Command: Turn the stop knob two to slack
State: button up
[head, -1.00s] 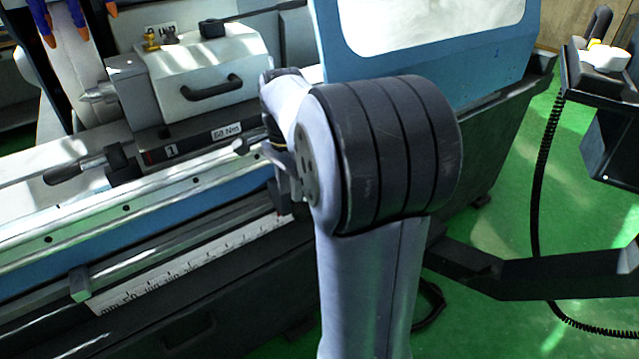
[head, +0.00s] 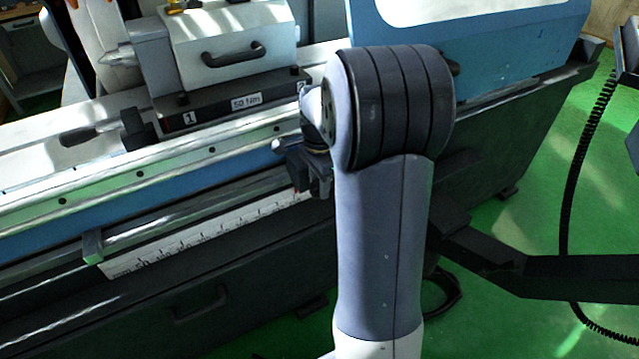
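The grey tailstock (head: 236,48) with a dark handle stands on a black base marked "1" and "50 Nm" in the head view. A dark lever with a rounded end (head: 75,137) sticks out left of the base, by the "1". The base's right end is partly behind my arm. A small pale rounded tip (head: 278,145) shows there, just left of my gripper; I cannot tell whether it is stop knob two's lever. My gripper (head: 308,168) is small, dark and partly hidden by my wrist, in front of the rail. Its finger opening and any contact are unclear.
A pale rail and a ruled scale (head: 195,235) run along the machine's front below the base. A blue panel (head: 490,45) stands behind my arm at right. Green floor (head: 600,190) and a coiled cable (head: 566,200) lie at right.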

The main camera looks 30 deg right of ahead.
jog(key=shift+c, duration=0.5)
grip_shut()
